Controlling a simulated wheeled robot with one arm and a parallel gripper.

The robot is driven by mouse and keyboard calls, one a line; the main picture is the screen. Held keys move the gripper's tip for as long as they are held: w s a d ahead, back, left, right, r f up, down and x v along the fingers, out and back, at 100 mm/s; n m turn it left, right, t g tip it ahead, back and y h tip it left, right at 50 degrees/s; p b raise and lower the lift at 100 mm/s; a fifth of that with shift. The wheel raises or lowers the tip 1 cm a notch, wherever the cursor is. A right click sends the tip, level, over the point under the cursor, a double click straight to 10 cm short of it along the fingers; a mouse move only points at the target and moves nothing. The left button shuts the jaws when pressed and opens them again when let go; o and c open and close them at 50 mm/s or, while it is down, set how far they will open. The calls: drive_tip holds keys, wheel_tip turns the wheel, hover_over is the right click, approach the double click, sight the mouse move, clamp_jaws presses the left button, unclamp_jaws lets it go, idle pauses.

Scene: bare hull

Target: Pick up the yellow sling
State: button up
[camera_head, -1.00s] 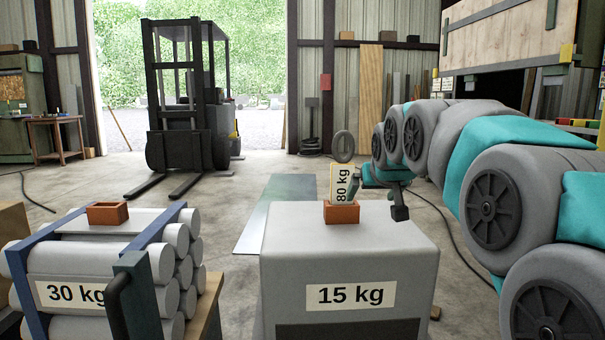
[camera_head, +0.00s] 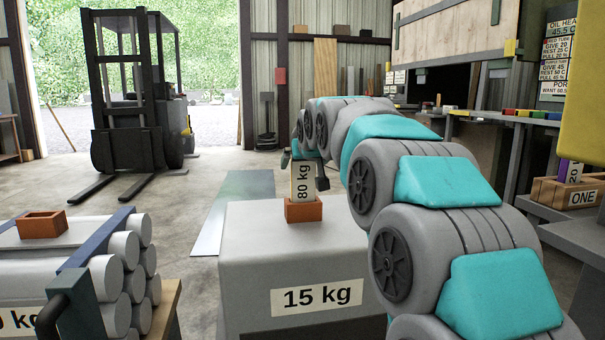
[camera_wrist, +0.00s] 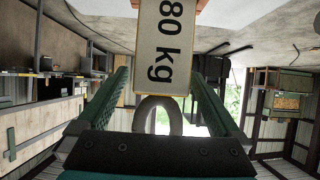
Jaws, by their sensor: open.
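An upright block with a pale "80 kg" label (camera_head: 303,182) and a yellowish edge stands in a small orange holder (camera_head: 304,210) on the grey "15 kg" box (camera_head: 245,255). My gripper (camera_head: 303,168) is at the block's upper part, partly hidden by my arm. In the wrist view, my open gripper (camera_wrist: 160,75) has one green finger on each side of the labelled block (camera_wrist: 163,45), with visible gaps. The block's lower end is cut off there.
Grey cylinders (camera_head: 115,270) with an empty orange holder (camera_head: 42,224) stand at left. A forklift (camera_head: 135,110) is at the back. A crate marked ONE (camera_head: 565,195) holds a purple item at right. Open floor lies beyond the box.

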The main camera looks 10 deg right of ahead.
sight(301, 166)
drive_tip(key=shift+x, duration=1.5)
drive_tip(key=shift+c, duration=0.4)
clamp_jaws()
